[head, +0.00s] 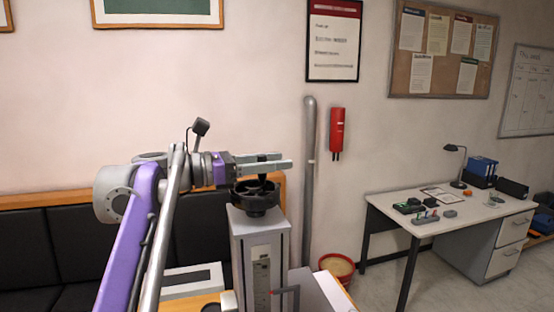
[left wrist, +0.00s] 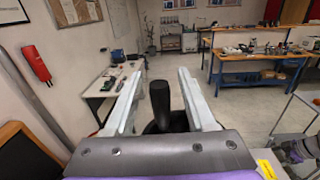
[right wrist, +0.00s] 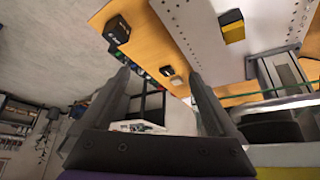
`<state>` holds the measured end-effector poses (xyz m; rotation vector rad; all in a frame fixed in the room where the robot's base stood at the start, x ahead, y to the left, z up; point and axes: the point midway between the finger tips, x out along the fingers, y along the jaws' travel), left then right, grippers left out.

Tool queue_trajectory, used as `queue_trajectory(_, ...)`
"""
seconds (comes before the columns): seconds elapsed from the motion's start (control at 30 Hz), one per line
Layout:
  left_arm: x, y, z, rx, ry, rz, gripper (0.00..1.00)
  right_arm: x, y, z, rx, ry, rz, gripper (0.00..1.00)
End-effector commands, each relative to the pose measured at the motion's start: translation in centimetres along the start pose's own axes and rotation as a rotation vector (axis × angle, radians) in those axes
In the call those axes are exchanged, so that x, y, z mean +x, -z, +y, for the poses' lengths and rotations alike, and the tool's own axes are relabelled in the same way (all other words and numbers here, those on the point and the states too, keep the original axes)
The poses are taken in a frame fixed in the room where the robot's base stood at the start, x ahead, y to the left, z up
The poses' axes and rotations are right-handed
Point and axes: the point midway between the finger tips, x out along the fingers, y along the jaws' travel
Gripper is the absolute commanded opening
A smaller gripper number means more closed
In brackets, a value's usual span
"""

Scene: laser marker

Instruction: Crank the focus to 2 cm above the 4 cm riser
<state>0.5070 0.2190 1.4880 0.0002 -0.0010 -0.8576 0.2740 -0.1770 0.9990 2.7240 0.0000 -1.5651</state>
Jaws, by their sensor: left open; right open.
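The black focus handwheel (head: 255,198) sits on top of the grey column (head: 260,250) of the machine. Its upright crank handle shows in the left wrist view (left wrist: 160,100), standing between the fingers. My left gripper (head: 280,163) reaches over the wheel from the left, open, with one finger on each side of the handle. Gaps show between handle and fingers in the left wrist view. My right gripper (right wrist: 158,95) is open and empty, away from the wheel. I cannot make out the riser or read a focus height.
A wooden tabletop (right wrist: 125,55) carries small black boxes. A black-and-yellow block (right wrist: 232,25) is on a perforated plate (right wrist: 205,40) beside it. A grey pipe (head: 309,180) rises behind the column, with a red bin (head: 338,265) near its foot. A desk (head: 400,205) stands at the right.

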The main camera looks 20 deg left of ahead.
Motion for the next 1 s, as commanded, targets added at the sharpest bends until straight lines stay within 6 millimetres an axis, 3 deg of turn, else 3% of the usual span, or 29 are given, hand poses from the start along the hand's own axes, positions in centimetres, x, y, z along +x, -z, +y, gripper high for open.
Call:
queue_trajectory(0.4, 0.96, 0.04, 0.0, 0.0, 0.0, 0.0, 0.56, -0.06, 0.1, 0.0, 0.0, 0.0, 0.001, 0.95)
queue_trajectory(0.7, 0.95, 0.04, -0.01, 0.0, 0.0, 0.0, 0.02, -0.07, 0.11, 0.0, 0.0, 0.0, 0.001, 0.95)
queue_trajectory(1.0, 0.95, 0.01, -0.03, 0.0, 0.004, 0.0, 0.0, -0.11, 0.18, 0.0, 0.0, 0.0, 0.002, 0.95)
